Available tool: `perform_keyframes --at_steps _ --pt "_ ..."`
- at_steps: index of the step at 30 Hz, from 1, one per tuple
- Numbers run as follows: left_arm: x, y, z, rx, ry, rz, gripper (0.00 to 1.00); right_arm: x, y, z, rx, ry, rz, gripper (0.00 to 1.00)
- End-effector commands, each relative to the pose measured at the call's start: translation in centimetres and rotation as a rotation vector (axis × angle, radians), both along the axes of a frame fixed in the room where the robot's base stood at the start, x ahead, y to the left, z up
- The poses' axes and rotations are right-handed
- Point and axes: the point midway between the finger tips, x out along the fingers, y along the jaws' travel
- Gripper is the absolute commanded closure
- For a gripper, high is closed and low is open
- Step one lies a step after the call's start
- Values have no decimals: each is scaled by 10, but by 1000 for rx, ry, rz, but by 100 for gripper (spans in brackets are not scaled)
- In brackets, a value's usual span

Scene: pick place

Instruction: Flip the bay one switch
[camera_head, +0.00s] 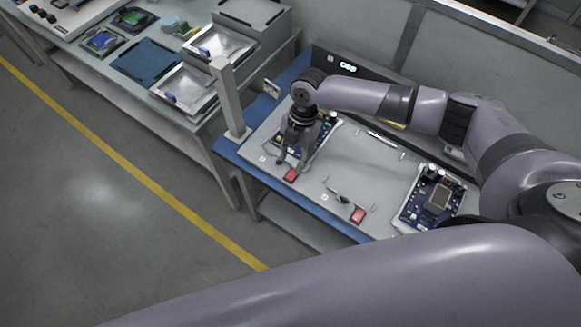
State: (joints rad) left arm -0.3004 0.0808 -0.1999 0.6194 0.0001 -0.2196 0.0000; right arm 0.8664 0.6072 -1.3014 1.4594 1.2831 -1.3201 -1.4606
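A light grey test panel (375,160) lies on the blue-edged bench and carries two similar bays. The left bay has a blue circuit board (324,127), partly hidden by my gripper, and a red piece (291,175) at its front. The right bay has a blue circuit board (436,199), a small dark lever (338,195) and a red piece (358,215). My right gripper (290,161) points down at the front of the left bay, just behind its red piece. Its fingers are small and dark, so opening and contact are unclear. The bay labels are too small to read. My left gripper is out of view.
A grey post (228,100) stands at the panel's left end. Another bench on the left holds metal trays (187,88), a dark blue mat (146,61) and small boards. A grey partition runs behind. My arm links cover the right and lower foreground.

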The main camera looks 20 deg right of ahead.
Motion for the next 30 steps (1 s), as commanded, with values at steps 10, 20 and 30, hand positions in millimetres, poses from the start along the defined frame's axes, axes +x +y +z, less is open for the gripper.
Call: perform_keyframes --at_steps 10,20,30 --pt "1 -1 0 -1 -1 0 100 9 -11 52 -1 0 -1 62" --pt "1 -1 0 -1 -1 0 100 9 -12 56 -1 1 -1 62" --pt "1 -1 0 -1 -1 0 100 9 -12 56 -1 2 0 62"
